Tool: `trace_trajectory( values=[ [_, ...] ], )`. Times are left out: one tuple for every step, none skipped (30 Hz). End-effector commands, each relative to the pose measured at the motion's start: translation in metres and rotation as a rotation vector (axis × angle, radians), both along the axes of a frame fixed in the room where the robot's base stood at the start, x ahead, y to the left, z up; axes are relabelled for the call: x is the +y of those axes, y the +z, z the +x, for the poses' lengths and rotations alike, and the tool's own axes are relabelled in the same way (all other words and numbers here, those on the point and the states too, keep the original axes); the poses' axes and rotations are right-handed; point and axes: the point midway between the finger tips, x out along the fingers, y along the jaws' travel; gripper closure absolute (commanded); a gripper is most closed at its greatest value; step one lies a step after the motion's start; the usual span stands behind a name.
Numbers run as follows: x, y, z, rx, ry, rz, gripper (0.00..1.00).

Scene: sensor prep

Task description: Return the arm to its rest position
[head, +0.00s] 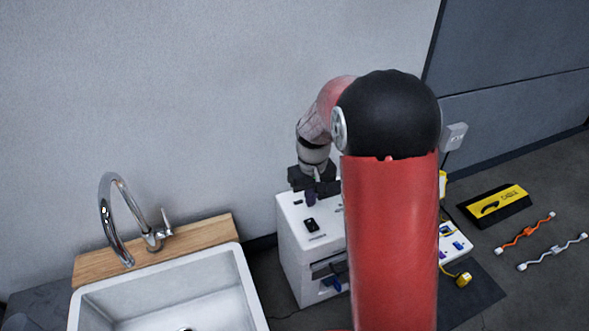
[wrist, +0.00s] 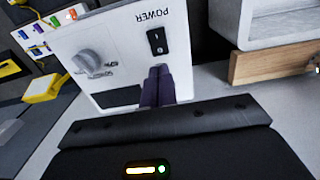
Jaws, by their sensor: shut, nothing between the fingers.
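My gripper (wrist: 158,86) is shut and empty. In the wrist view its dark purple fingers are together in front of the white machine (wrist: 120,35), just below the black rocker switch (wrist: 157,41) marked POWER. I cannot tell whether the fingertips touch the machine. A grey knob (wrist: 90,62) is to the left of the switch. In the head view my gripper (head: 311,196) is over the top of the white machine (head: 297,255), near the black switch (head: 311,225). My red arm hides the machine's right side.
A white sink (head: 245,285) with a chrome faucet (head: 115,220) and wooden ledge (head: 190,243) is at left. At right lie a yellow-and-black case (head: 497,205), an orange cable (head: 525,233), a white cable (head: 553,251) and a yellow item (head: 463,280). A wall stands behind the machine.

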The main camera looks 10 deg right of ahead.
Motion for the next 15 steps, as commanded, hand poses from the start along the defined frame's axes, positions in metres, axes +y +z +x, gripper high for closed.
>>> trace_trajectory(
  values=[
    [0.000, 0.000, 0.000, 0.000, 0.000, 0.000, 1.00],
    [0.000, 0.000, 0.000, 0.000, 0.000, 0.000, 1.00],
    [0.000, 0.001, 0.000, -0.002, 0.000, 0.000, 1.00],
    [0.000, 0.003, -0.001, -0.004, -0.001, 0.001, 1.00],
    [0.000, 0.005, -0.002, -0.008, -0.003, 0.002, 1.00],
    [0.000, 0.011, -0.004, -0.017, -0.006, 0.002, 1.00],
    [0.000, 0.017, -0.007, -0.025, -0.009, 0.004, 1.00],
    [0.000, 0.023, -0.011, -0.035, -0.013, 0.006, 1.00],
    [0.000, 0.034, -0.017, -0.050, -0.019, 0.008, 1.00],
    [0.000, 0.042, -0.022, -0.063, -0.024, 0.011, 1.00],
    [0.000, 0.052, -0.028, -0.078, -0.030, 0.012, 1.00],
    [0.000, 0.064, -0.037, -0.099, -0.037, 0.016, 1.00],
    [0.000, 0.073, -0.045, -0.115, -0.044, 0.018, 1.00],
    [0.000, 0.081, -0.052, -0.131, -0.051, 0.020, 1.00],
    [0.000, 0.092, -0.062, -0.151, -0.058, 0.023, 1.00]
  ],
)
